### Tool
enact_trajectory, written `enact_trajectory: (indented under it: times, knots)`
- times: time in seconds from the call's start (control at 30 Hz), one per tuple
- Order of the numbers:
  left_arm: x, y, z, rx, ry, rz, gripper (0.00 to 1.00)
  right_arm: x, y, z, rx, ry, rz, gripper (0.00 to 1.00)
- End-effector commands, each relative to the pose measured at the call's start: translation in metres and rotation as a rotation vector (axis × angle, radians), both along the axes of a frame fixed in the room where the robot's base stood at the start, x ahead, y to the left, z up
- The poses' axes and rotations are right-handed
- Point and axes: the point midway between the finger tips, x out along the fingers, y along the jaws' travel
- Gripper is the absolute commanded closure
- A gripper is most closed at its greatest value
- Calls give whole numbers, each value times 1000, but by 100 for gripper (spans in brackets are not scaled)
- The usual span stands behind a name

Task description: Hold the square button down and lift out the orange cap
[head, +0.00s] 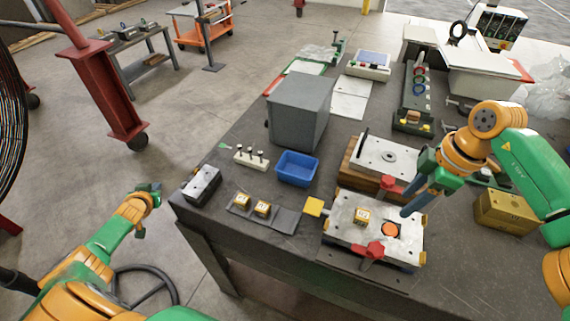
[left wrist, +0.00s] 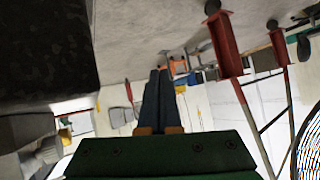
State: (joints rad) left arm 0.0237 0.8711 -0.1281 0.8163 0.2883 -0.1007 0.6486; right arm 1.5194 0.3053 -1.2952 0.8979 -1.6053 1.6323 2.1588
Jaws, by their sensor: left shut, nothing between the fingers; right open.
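The orange cap (head: 390,230) is a round disc set in the top of the pale front mould base (head: 345,233). A yellow square piece (head: 313,207) that looks like the square button stands at the left side of this base. A yellow block (head: 362,215) with a marking sits on the plate, left of the cap. My right gripper (head: 412,208) is open above the plate, just up and right of the cap, with nothing seen in it. My left gripper (head: 155,187) is shut and empty, off the table's left edge; its closed fingers fill the middle of the left wrist view (left wrist: 157,76).
Red knobs (head: 370,251) stand at the base's front and back edges. A second mould base (head: 385,155) lies behind. A blue bin (head: 297,168), grey box (head: 299,110), dark tray with yellow blocks (head: 284,221) and metal block (head: 202,184) occupy the table's left part.

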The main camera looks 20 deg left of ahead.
Motion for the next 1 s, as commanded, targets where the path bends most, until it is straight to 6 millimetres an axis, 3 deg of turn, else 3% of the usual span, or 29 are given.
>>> enact_trajectory:
  times: [0.03, 0.07, 0.1, 0.17, 0.3, 0.4, 0.53, 0.6, 0.67, 0.7, 0.77, 0.83, 0.9, 1.0]
  knots:
    - [21, 10, 34, 46, -68, -25, 100, 0, 0, 0, 0, 0, 0, 50]
    - [36, 12, 54, 83, -108, -58, 100, 0, 0, 0, 0, 0, 0, 50]
    - [58, 7, 79, 155, -150, -135, 100, 0, 0, 0, 0, 0, 0, 50]
    - [92, -16, 109, 304, -187, -303, 100, 0, 0, 0, 0, 0, 0, 50]
    - [154, -108, 149, 726, -224, -750, 100, 0, 0, 0, 0, 0, 0, 50]
    - [181, -184, 173, 1059, -282, -1047, 100, 0, 0, 0, 0, 0, 0, 50]
    - [190, -291, 196, 1571, -410, -1420, 100, 0, 0, 0, 0, 0, 0, 50]
    - [181, -348, 201, 1910, -517, -1620, 100, 0, 0, 0, 0, 0, 0, 50]
    - [165, -392, 200, 2251, -648, -1790, 100, 0, 0, 0, 0, 0, 0, 50]
    - [151, -416, 195, -2355, 715, 1781, 100, 0, 0, 0, 0, 0, 0, 50]
    - [130, -432, 185, -2063, 685, 1470, 100, 0, 0, 0, 0, 0, 0, 50]
    - [114, -430, 177, -1779, 655, 1217, 100, 0, 0, 0, 0, 0, 0, 50]
    - [105, -420, 174, -1568, 635, 1063, 100, 0, 0, 0, 0, 0, 0, 50]
    - [99, -408, 173, -1401, 621, 959, 100, 0, 0, 0, 0, 0, 0, 50]
